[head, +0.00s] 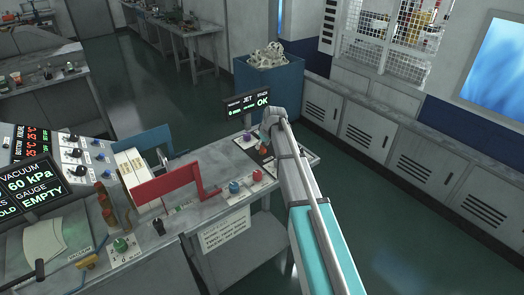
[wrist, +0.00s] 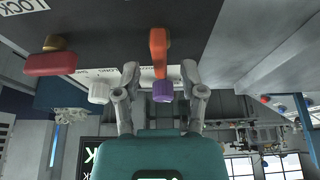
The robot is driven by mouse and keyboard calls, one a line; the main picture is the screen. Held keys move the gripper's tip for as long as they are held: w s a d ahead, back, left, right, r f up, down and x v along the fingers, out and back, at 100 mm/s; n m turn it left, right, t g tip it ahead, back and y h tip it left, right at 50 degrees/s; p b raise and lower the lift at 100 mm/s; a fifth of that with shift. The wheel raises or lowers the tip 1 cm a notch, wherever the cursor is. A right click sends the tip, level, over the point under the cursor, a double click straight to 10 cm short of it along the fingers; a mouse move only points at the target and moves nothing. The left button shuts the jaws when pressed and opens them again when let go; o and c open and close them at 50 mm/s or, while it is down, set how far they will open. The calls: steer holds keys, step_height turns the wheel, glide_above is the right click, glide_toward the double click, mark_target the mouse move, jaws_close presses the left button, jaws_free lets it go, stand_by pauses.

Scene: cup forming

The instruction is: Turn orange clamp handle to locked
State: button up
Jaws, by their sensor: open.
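My gripper is open and holds nothing. In the head view the orange handle (head: 264,151) is a small patch beside my gripper (head: 268,127) at the bench's far right end, partly hidden by my arm. A LOCK label (wrist: 22,6) shows at the wrist view's top left corner.
In the wrist view, a purple knob (wrist: 163,91) is just beyond the handle's end, a white knob (wrist: 99,91) is by the left finger, and a red handle (wrist: 50,64) is farther left. A display (head: 247,105) stands behind the bench. The aisle floor is clear.

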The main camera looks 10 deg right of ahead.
steer(key=shift+w+a+f+b, duration=0.15)
steer(key=shift+w+f+b, duration=0.1)
steer(key=shift+f+b, duration=0.3)
steer(key=shift+f, duration=0.1)
jaws_close()
